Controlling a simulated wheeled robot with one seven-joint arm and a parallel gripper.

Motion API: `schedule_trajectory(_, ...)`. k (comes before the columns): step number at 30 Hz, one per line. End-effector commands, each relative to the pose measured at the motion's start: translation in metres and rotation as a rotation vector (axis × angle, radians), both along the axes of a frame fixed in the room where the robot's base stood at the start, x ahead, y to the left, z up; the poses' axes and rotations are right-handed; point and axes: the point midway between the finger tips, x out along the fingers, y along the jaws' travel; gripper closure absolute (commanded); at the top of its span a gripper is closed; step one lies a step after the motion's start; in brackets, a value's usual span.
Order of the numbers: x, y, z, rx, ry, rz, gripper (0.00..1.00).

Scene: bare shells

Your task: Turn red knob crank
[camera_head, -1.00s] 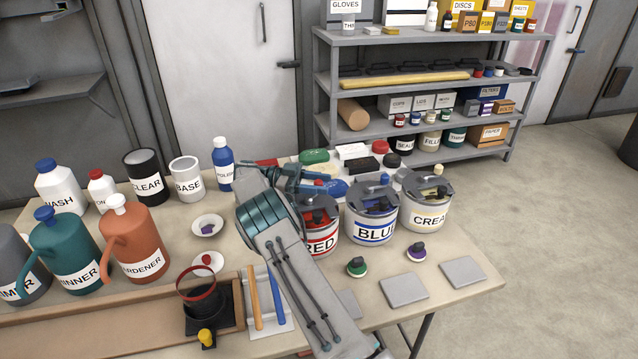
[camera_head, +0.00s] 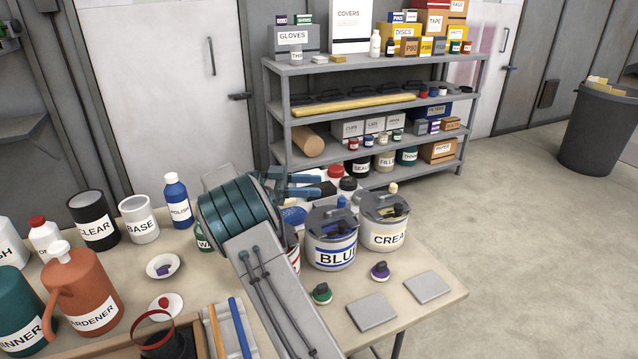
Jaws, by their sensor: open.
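The RED can (camera_head: 294,258) stands at the left of the row of lidded cans. My arm covers nearly all of it, leaving only a strip of its side with red marking. Its lid and any red knob crank are hidden. The BLUE can (camera_head: 331,255) stands to its right, with a grey lid and a blue knob on top. The CREAM can (camera_head: 383,236) is further right, with a cream knob. My gripper (camera_head: 312,186) is open, its bluish fingers apart and pointing right, and looks empty. In the picture it overlaps the area above and behind the cans.
Jars and dark items lie close behind the gripper, including a red-lidded jar (camera_head: 334,172). Bottles and jugs (camera_head: 80,290) crowd the left.

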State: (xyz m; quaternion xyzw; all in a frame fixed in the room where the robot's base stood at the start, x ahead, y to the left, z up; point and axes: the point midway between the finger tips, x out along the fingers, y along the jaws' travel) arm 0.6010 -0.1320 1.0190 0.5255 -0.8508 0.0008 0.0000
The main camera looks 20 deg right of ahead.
Motion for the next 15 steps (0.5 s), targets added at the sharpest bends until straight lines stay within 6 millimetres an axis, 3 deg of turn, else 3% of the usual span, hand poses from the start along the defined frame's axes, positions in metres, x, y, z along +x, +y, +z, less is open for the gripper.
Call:
schedule_trajectory(6,-0.012,-0.017,0.013,0.0,-0.001,0.0,0.58)
schedule_trajectory(15,-0.015,-0.02,0.015,-0.001,0.0,0.001,0.58)
